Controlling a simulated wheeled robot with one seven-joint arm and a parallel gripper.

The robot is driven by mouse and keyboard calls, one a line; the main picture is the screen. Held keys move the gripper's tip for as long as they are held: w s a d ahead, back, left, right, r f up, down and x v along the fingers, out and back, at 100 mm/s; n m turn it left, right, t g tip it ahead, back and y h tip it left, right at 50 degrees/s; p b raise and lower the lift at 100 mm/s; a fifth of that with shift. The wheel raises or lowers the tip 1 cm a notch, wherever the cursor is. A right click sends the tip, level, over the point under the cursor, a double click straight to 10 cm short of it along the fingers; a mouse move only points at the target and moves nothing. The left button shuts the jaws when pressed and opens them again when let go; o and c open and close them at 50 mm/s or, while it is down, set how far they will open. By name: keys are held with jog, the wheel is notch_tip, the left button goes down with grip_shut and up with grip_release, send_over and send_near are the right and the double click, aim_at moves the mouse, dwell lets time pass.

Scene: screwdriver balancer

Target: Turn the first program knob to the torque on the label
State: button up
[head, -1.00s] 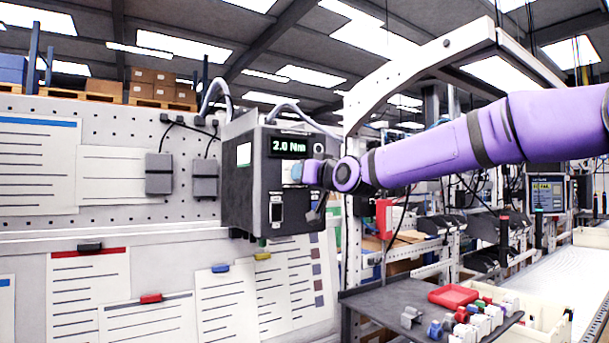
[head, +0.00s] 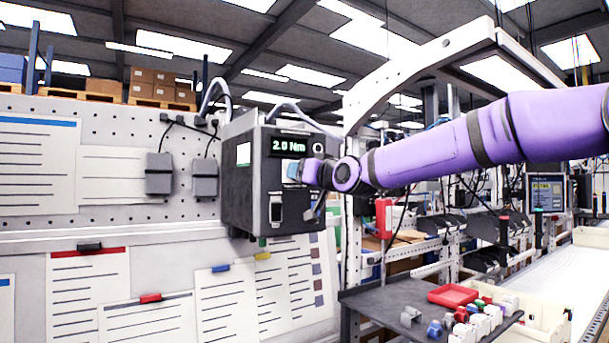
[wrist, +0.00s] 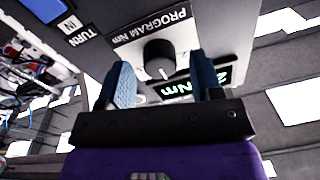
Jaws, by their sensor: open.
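The dark grey controller box (head: 245,205) hangs on the panel wall, and its green display (head: 289,146) reads 2.0 Nm. In the wrist view the dark round program knob (wrist: 158,58) has a white pointer mark and sits beside a "PROGRAM Nm" plate (wrist: 135,33). My gripper (head: 296,171) is at the box front below the display. In the wrist view its two blue fingers are open, one on either side of the knob; I cannot tell whether they touch it. The arm hides the knob in the head view. A small white label (head: 244,154) on the box is unreadable.
A "TURN IN" plate (wrist: 78,30) and a blue part (wrist: 45,8) are near the knob. Cables rise above the box. A red holder (head: 384,218) hangs to the right. A dark shelf (head: 375,300) with small coloured parts is below right.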

jog(key=v, duration=1)
jog(key=shift+s+d, duration=0.2)
jog(key=shift+d, duration=0.05)
dwell(0.8)
jog(key=shift+s, duration=0.1)
dwell(0.5)
